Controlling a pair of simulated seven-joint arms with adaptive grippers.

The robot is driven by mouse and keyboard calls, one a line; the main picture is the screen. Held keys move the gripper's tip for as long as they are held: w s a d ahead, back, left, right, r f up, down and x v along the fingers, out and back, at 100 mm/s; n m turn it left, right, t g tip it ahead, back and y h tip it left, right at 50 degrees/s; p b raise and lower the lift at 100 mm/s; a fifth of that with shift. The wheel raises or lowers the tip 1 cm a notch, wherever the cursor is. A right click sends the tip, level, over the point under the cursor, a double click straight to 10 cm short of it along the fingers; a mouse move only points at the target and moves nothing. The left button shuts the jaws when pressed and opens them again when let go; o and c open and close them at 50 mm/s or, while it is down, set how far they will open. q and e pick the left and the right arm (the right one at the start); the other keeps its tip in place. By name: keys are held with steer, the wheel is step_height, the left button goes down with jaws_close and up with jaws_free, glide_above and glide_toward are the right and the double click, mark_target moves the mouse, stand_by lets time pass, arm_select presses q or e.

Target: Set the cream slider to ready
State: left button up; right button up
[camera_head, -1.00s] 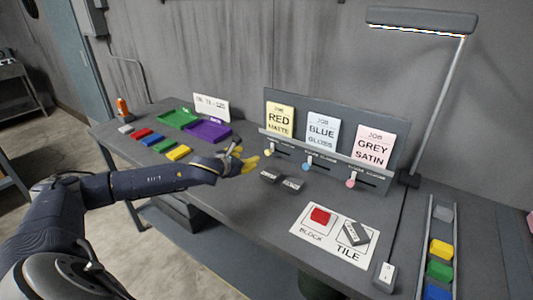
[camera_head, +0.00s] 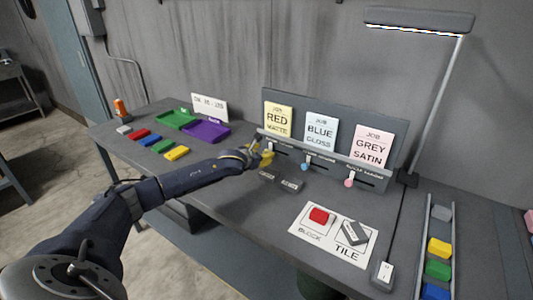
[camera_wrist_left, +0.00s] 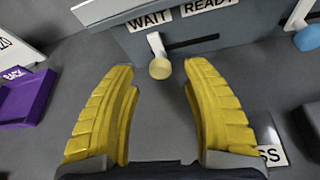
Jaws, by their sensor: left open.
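The cream slider (camera_wrist_left: 159,68) shows in the left wrist view as a round cream knob on a white lever. It is at the left end of its dark slot (camera_wrist_left: 192,42), below the WAIT label (camera_wrist_left: 150,20). The READY label (camera_wrist_left: 207,6) is to its right. My left gripper (camera_head: 261,153) is at the front of the job panel (camera_head: 338,162) and hides the cream slider in the head view. Its yellow fingers are open, one on each side of the knob in the wrist picture, with gaps on both sides. My right gripper is not in view.
A blue slider (camera_head: 304,167) and a pink slider (camera_head: 348,182) are to the right on the same panel. A purple tray (camera_head: 207,131) is to the left.

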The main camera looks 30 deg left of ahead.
mark_target(266, 152)
arm_select(q)
steer(key=shift+x, duration=1.8)
jaws_close()
